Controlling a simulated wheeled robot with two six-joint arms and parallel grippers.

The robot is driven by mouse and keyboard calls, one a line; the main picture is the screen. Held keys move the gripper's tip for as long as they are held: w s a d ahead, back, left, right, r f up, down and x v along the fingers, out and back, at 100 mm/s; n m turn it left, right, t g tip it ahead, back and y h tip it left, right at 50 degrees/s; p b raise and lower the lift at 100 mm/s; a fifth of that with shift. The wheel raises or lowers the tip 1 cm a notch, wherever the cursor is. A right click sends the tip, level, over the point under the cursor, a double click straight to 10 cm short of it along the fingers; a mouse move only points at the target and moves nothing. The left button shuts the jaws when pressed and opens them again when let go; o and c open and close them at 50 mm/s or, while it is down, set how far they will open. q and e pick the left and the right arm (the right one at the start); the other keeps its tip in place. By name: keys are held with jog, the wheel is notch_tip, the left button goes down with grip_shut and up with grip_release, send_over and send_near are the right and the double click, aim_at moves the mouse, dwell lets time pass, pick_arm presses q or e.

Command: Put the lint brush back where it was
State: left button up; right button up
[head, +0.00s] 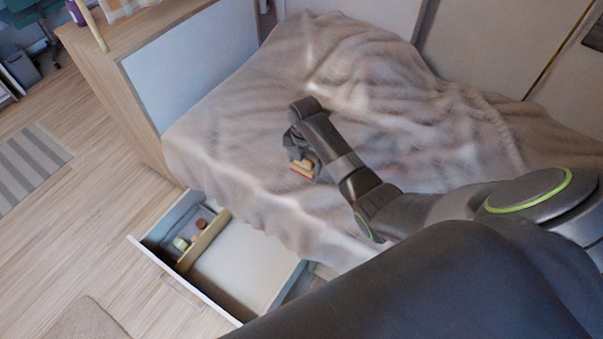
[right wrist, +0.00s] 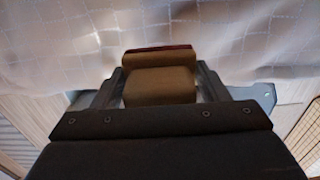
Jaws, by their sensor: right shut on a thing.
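The lint brush (head: 301,166) has a tan wooden body with a dark red edge. My right gripper (head: 306,172) is shut on it and holds it in front of the blanket-covered side of the bed. In the right wrist view the lint brush (right wrist: 160,82) sits between the two fingers of the gripper (right wrist: 158,95), its red strip at the far end. An open drawer (head: 235,262) under the bed shows at the lower left of the head view, left of and below the gripper. My left gripper is not in view.
A wooden divider (head: 203,240) splits the drawer. Its left compartment holds a pale green item (head: 181,243) and a brown round item (head: 201,224); the larger right one looks empty. The beige blanket (head: 240,120) hangs over the bed edge. Wood floor (head: 90,215) is free at left.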

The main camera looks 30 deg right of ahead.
jog(key=shift+s+f, duration=0.1)
jog(key=shift+f, duration=0.8)
jog(key=shift+f+b, duration=0.55)
jog(key=shift+f, duration=1.85)
jog(key=o, duration=0.9)
jog(key=shift+f, duration=0.1)
jog(key=shift+o, duration=0.2)
notch_tip(320, 180, up, 12)
jog(key=shift+r+p, duration=0.15)
jog(key=shift+p, duration=0.9)
